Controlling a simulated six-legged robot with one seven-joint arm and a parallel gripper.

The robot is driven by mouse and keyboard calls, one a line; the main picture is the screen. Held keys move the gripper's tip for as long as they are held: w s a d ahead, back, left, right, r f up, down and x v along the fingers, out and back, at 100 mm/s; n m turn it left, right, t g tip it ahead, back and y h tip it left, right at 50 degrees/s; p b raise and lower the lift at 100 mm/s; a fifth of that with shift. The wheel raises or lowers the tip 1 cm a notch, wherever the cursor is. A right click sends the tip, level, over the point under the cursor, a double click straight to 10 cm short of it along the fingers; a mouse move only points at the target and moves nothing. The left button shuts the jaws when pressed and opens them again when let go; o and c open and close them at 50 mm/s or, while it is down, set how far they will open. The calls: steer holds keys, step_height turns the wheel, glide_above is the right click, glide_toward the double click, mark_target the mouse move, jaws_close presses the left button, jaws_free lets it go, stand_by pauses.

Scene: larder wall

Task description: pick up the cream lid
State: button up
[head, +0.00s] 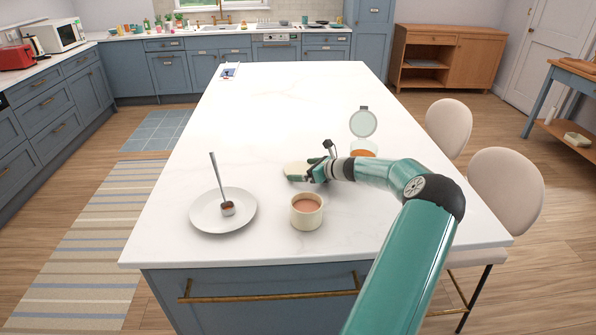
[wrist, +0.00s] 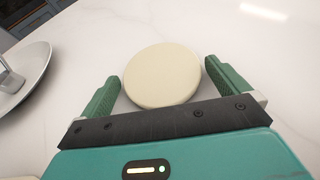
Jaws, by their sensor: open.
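The cream lid (wrist: 163,76) is a flat round disc lying on the white countertop. In the wrist view it sits between the two green fingers of my gripper (wrist: 160,88), with a gap showing on each side. My gripper is open. In the head view the lid (head: 292,169) shows only in part, as my gripper (head: 308,172) covers its right side. Whether the fingers touch the countertop I cannot tell.
A cream cup of brown drink (head: 307,211) stands in front of the lid. A plate (head: 207,219) with a ladle-like utensil (head: 221,187) is at the left. A jar with a raised round lid (head: 363,124) stands behind my arm.

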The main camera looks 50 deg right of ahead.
steer(key=shift+w, duration=0.25)
steer(key=shift+c, duration=0.4)
steer(key=c, duration=0.7)
